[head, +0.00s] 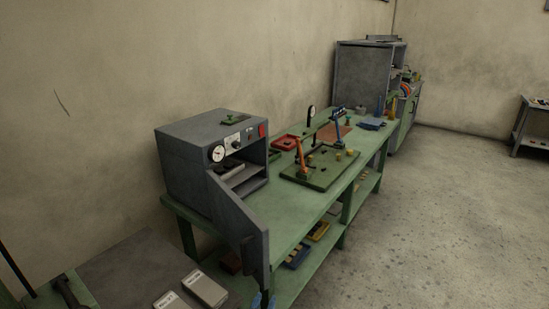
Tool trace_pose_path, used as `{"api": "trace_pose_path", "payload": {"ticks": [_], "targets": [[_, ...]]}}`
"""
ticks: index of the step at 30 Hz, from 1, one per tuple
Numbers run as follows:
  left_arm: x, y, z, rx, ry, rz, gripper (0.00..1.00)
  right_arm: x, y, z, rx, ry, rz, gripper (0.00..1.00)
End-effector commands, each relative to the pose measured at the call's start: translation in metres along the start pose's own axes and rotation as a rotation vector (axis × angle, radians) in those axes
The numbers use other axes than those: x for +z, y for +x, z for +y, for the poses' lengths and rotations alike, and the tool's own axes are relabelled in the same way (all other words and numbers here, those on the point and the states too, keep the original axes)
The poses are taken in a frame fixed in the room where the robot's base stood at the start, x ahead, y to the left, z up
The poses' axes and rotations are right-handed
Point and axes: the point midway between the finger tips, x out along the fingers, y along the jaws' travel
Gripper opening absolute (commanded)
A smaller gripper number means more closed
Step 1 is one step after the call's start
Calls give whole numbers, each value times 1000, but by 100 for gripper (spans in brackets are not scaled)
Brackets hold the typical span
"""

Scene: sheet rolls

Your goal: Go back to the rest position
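The task names no object, only my rest position. A small dark blue shape (263,300) at the bottom edge of the head view, just below the front of the grey door panel, may be my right gripper (263,302). It is too small and cut off to tell whether its fingers are open or shut, and I see nothing held there. My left gripper does not show.
A green workbench (290,220) runs along the wall. It carries a grey oven (210,160) with its door panel (238,208) swung out, and a green fixture board (318,180). Two light boxes (205,289) lie lower left. A grey cabinet (362,78) stands behind. The floor right is clear.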

Motion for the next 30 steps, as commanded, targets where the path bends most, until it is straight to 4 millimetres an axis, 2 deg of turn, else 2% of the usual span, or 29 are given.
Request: {"api": "trace_pose_path", "payload": {"ticks": [1,4,8,9,11,12,14,15,18,21,24,27,30], "targets": [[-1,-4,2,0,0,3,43,27,8,16,-19,-14,-64,34],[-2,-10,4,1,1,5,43,84,12,46,-75,-19,-213,34],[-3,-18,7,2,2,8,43,167,-6,93,-138,-1,-465,34],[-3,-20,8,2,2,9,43,191,-18,108,-151,13,-550,34],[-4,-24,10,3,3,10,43,224,-42,130,-168,39,-683,34],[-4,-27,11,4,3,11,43,245,-60,143,-177,61,-774,34],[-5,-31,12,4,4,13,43,271,-92,163,-184,99,-912,34],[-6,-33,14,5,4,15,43,285,-116,174,-188,127,-1003,34],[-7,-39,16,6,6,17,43,310,-176,197,-191,201,-1214,34],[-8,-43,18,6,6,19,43,320,-228,210,-189,266,-1381,34],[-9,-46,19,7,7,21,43,321,-263,217,-188,313,-1493,34],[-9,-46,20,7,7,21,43,321,-281,220,-189,336,-1550,34],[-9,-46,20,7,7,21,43,321,-286,220,-189,342,-1565,34]]}}
